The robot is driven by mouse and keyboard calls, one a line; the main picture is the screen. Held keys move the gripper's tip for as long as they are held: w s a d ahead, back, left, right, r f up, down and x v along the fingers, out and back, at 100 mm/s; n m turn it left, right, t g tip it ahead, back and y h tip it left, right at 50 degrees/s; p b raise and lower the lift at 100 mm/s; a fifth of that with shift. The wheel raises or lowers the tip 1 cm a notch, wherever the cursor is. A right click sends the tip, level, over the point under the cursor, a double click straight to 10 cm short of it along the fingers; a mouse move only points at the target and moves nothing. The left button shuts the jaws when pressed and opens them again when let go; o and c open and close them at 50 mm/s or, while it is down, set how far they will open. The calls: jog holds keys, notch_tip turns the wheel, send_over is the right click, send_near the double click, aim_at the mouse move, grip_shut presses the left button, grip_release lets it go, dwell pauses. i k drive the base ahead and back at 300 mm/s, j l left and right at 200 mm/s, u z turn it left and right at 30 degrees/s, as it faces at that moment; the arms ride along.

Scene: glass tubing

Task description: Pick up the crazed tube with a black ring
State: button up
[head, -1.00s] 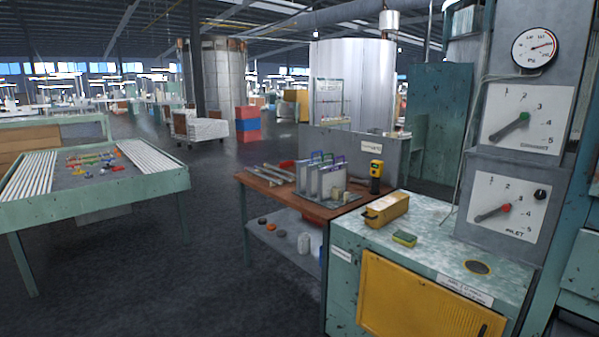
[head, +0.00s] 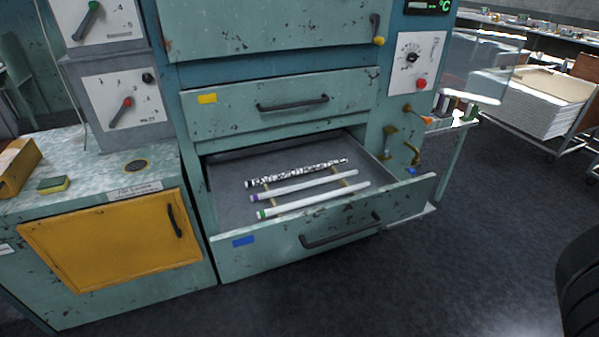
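Three tubes lie side by side in the open lower drawer (head: 275,268) of the green cabinet, resting across thin tan supports. The rear tube (head: 297,173) has a dense black-and-white crazed pattern, and its left end looks black. The middle tube (head: 305,186) is whitish with a purple ring at its left end. The front tube (head: 315,200) is whitish with a green ring at its left end. My gripper is not in view; a dark rounded shape at the right edge may be part of me.
A closed drawer (head: 285,104) sits above the open one. A bench with a yellow door (head: 112,240), a sponge (head: 53,185) and a yellow box stands left. Valves (head: 411,152) stick out right of the drawer. Dark floor (head: 450,265) is clear in front. A cart (head: 535,105) stands at right.

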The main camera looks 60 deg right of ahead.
aim_at(313, 167)
jog(key=i+z, duration=0.1)
jog(key=z, duration=0.45)
jog(key=i+j+z, duration=0.5)
jog(key=j, duration=0.25)
jog(key=i+j+z, duration=0.25)
jog(key=j, duration=0.2)
jog(key=i+j, duration=0.15)
jog(key=j, duration=0.25)
jog(key=i+j, duration=0.15)
jog(key=j, duration=0.25)
jog(key=i+j, duration=0.2)
jog(key=j, duration=0.2)
jog(key=i+j+z, duration=0.1)
jog(key=j, duration=0.3)
jog(key=i+j, duration=0.2)
jog(key=j, duration=0.2)
jog(key=i+l, duration=0.1)
jog(key=l, duration=0.65)
